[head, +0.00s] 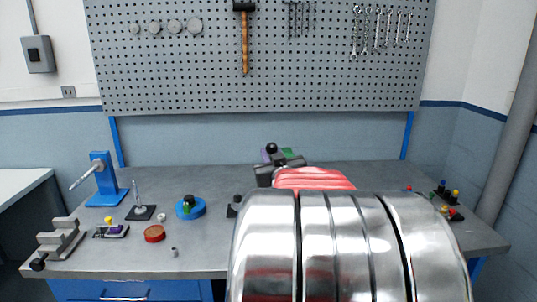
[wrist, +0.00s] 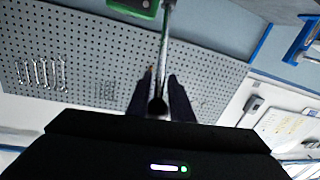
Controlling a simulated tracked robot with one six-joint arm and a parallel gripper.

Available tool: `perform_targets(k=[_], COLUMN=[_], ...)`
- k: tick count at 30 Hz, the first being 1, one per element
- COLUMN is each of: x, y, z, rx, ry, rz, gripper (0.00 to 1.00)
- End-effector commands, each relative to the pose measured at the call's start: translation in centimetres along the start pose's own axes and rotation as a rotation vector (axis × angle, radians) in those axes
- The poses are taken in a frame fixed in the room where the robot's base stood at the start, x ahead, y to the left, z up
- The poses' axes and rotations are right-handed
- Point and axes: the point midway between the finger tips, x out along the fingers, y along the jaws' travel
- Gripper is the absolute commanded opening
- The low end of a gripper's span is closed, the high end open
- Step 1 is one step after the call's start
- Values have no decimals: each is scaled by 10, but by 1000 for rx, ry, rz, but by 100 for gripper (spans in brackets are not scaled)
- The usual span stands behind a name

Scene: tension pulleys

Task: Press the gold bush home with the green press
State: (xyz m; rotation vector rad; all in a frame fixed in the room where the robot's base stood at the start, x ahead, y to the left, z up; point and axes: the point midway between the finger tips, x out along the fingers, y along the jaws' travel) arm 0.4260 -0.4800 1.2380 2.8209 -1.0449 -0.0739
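The green press (head: 288,153) shows only as a small green patch behind my arm in the head view. In the wrist view a green body (wrist: 135,5) is at the top edge, beside a metal lever rod (wrist: 165,45) that runs down between my fingers. My gripper (wrist: 160,85) has one dark finger on each side of the rod, and the rod's dark round end fills the narrow gap. It appears closed on this lever. In the head view my gripper (head: 280,168) is at the back middle of the bench. I cannot make out the gold bush; my arm hides much there.
A blue lever stand (head: 101,180), a blue round fixture (head: 190,207), a red ring (head: 154,233) and a grey stepped block (head: 60,240) stand on the left of the bench. Small coloured knobs (head: 447,195) stand far right. A pegboard (head: 330,70) with tools hangs behind.

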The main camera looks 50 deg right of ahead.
Motion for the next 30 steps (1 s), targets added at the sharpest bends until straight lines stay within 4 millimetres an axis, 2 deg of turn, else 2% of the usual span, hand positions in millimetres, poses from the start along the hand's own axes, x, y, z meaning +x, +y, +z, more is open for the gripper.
perform_targets(k=[1,8,23,30], x=[0,0,0,7], y=[0,1,0,-19], z=[0,0,0,1], rx=[0,0,-1,-1], ry=[0,0,2,31], rz=[1,1,0,-23], gripper=[16,0,0,0])
